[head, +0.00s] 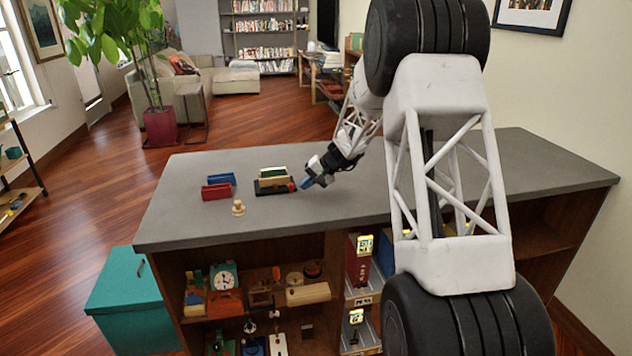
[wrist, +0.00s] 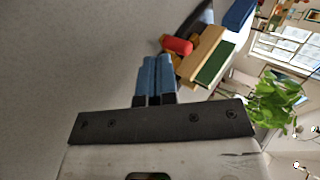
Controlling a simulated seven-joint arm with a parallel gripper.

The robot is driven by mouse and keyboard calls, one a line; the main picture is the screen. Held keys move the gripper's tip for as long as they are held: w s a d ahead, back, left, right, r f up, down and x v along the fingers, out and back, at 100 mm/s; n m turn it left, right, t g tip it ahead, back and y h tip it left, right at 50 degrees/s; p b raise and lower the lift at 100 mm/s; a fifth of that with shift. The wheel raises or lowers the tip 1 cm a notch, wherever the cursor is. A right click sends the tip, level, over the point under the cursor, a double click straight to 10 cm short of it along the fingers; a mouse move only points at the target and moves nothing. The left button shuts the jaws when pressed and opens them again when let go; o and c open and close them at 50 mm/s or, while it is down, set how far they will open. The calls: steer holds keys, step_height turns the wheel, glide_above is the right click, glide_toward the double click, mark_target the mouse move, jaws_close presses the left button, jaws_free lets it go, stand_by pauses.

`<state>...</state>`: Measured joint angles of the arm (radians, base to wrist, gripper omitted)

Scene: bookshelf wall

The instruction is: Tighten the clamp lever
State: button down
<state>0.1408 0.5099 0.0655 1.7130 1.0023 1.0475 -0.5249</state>
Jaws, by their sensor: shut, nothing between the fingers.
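A clamp-like fixture sits on the grey counter, with a dark base, a tan wooden block (head: 273,183) and a green piece (head: 273,172). The block (wrist: 200,55) and green strip (wrist: 214,64) also show in the wrist view. A red knob (head: 292,187), seemingly the clamp lever's end, is at its right; it shows in the wrist view (wrist: 177,46) too. My gripper (head: 307,183) has blue fingers, shut and empty, just right of the knob. In the wrist view the fingertips (wrist: 156,58) lie close to the knob; I cannot tell whether they touch.
A red and blue holder (head: 217,189) stands left of the fixture. A small wooden peg-like piece (head: 238,208) is in front of it. The counter (head: 400,192) is bare to the right. Shelves below hold a clock (head: 224,278) and other items.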

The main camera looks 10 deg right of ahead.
steer(key=shift+w+a, duration=0.2)
steer(key=shift+a, duration=0.6)
